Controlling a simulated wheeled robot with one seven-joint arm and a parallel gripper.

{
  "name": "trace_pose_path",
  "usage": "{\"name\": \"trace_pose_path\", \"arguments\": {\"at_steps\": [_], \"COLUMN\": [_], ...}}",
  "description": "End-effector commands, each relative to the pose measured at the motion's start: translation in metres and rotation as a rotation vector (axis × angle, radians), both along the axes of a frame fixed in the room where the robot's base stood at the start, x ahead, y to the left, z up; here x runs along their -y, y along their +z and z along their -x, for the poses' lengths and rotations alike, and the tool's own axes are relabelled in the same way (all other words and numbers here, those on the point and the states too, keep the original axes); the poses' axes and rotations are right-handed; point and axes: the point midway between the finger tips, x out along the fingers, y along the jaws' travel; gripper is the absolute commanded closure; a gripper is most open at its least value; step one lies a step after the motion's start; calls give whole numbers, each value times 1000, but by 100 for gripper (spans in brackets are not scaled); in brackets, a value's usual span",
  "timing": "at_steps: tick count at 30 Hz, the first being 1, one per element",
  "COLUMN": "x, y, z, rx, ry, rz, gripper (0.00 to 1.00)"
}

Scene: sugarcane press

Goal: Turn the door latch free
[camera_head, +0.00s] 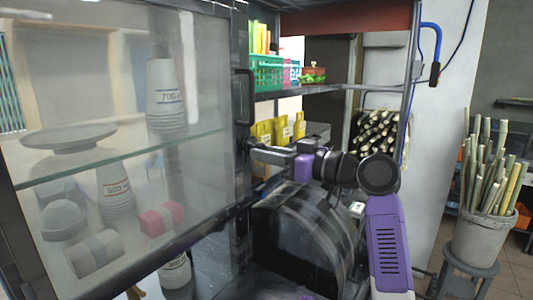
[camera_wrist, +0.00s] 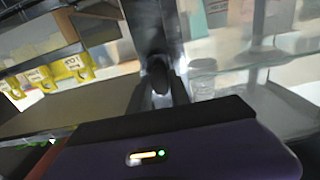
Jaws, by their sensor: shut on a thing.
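The glass-panelled cabinet door (camera_head: 120,150) fills the left of the head view, with a dark metal frame and a black bar handle (camera_head: 243,97) on its right edge. My gripper (camera_head: 256,150) reaches in from the right, below that handle, with its fingers at the frame's edge. In the wrist view, my gripper (camera_wrist: 160,98) is shut on the small dark door latch (camera_wrist: 157,76), in front of the metal upright. The fingers hide part of the latch, and its turn angle cannot be told.
Paper cup stacks (camera_head: 165,95) stand behind the glass. A green basket (camera_head: 267,72) is on the upper shelf, with yellow packages (camera_head: 265,132) lower down. A dark rounded machine cover (camera_head: 305,235) lies below my arm. A bucket of canes (camera_head: 482,235) stands at right.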

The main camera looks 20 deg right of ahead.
Motion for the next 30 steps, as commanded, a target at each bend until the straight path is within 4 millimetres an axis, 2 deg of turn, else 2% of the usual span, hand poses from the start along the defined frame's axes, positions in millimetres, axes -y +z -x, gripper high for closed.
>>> {"name": "trace_pose_path", "arguments": {"at_steps": [8,9,12,23,30], "x": [0,0,0,2,22], "y": [-3,-3,-3,-1,-3], "z": [0,0,0,2,27], "rx": [-7,-7,-5,-1,1], "ry": [1,1,1,0,-3], "rz": [1,1,1,1,1], "gripper": [100,75,55,55,55]}}
